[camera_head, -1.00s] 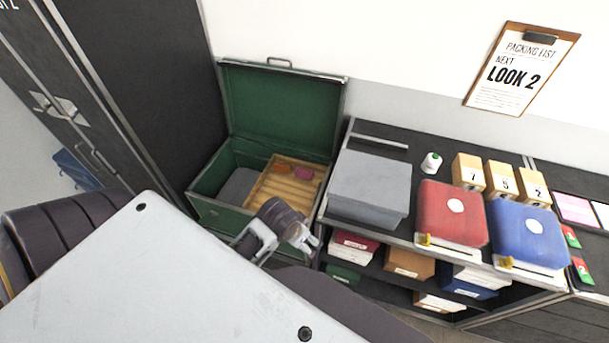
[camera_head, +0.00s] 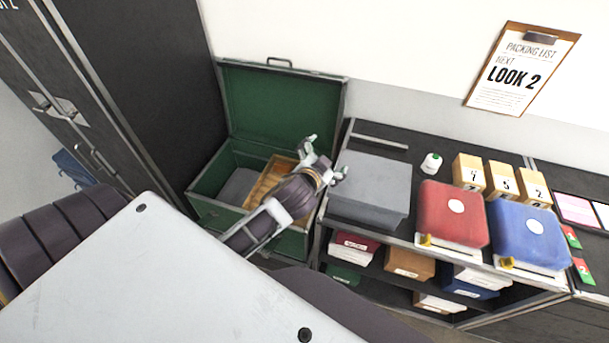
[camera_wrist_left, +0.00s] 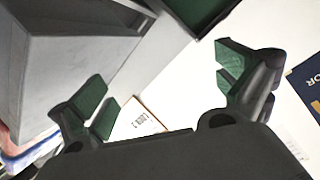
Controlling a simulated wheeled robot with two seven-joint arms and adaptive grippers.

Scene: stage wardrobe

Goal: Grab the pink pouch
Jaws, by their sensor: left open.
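The pink pouch cannot be seen in either view now; in the earlier head view a small pink item lay in the wooden tray inside the green trunk. That part of the wooden tray (camera_head: 264,183) is now behind my left arm and gripper. My left gripper (camera_head: 326,160) is raised in front of the trunk's right side, beside the grey box, with its fingers spread and nothing between them. In the left wrist view, the left gripper (camera_wrist_left: 165,88) also shows two dark fingers with green pads, wide apart and empty. My right gripper is in neither view.
The green trunk (camera_head: 280,105) stands open, lid up against the wall. Right of it, a shelf unit carries a grey box (camera_head: 370,185), a red case (camera_head: 452,215), a blue case (camera_head: 527,236) and numbered boxes (camera_head: 468,172). A dark cabinet (camera_head: 140,75) stands left.

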